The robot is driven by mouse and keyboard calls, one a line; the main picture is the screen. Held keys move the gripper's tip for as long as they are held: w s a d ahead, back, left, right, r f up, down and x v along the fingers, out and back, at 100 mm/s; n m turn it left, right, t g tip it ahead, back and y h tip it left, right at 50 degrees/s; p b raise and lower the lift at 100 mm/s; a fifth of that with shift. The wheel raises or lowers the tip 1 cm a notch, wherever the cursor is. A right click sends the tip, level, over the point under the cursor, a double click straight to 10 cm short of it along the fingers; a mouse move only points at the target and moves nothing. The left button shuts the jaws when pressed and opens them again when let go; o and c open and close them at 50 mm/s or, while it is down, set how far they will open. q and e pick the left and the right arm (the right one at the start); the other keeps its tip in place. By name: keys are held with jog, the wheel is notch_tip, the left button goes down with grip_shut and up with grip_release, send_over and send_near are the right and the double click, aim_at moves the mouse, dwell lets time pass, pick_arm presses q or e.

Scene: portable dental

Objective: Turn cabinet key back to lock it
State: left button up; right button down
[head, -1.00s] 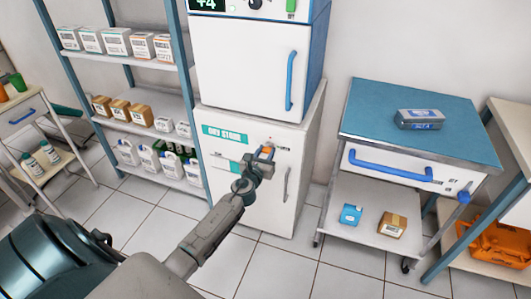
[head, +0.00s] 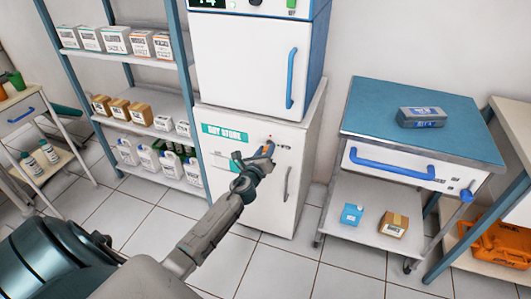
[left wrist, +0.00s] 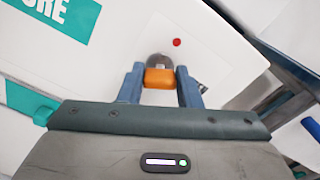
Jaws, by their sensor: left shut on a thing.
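The white cabinet (head: 228,178) stands in the middle of the head view, with a green label and a grey vertical handle (head: 287,184) on its front. My left gripper (head: 268,150) is at the upper right of the cabinet front. In the left wrist view its two blue-grey fingers (left wrist: 160,84) are shut on the orange key (left wrist: 159,79), one on each side. The key's orange head lies level across the fingers, in front of a round grey lock (left wrist: 160,61). The key's shaft is hidden. A small red light (left wrist: 177,42) shows beside the lock. My right gripper is out of view.
A white unit with a blue handle (head: 290,79) sits on top of the cabinet. A shelf rack (head: 150,101) with boxes and bottles stands close on the left. A blue-topped trolley (head: 370,118) stands on the right. The tiled floor in front is clear.

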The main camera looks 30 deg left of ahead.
pick_arm(q)
jog(key=n+b, duration=0.1)
jog(key=n, duration=0.2)
jog(key=shift+f+n, duration=0.1)
jog(key=shift+n, duration=0.3)
jog(key=n+b, duration=0.1)
jog(key=n, duration=0.2)
jog(key=shift+a+f+n+b, duration=0.1)
jog(key=shift+n+b, duration=0.7)
jog(key=shift+n, duration=0.7)
jog(key=shift+n+b, duration=0.5)
jog(key=shift+n, duration=0.6)
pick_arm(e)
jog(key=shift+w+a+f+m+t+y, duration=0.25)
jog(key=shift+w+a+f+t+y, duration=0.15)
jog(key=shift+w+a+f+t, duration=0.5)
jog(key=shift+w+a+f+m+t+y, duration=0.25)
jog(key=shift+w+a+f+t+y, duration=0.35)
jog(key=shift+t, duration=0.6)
pick_arm(q)
jog(key=shift+n, duration=0.3)
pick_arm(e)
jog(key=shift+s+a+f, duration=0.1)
pick_arm(q)
jog(key=o, duration=1)
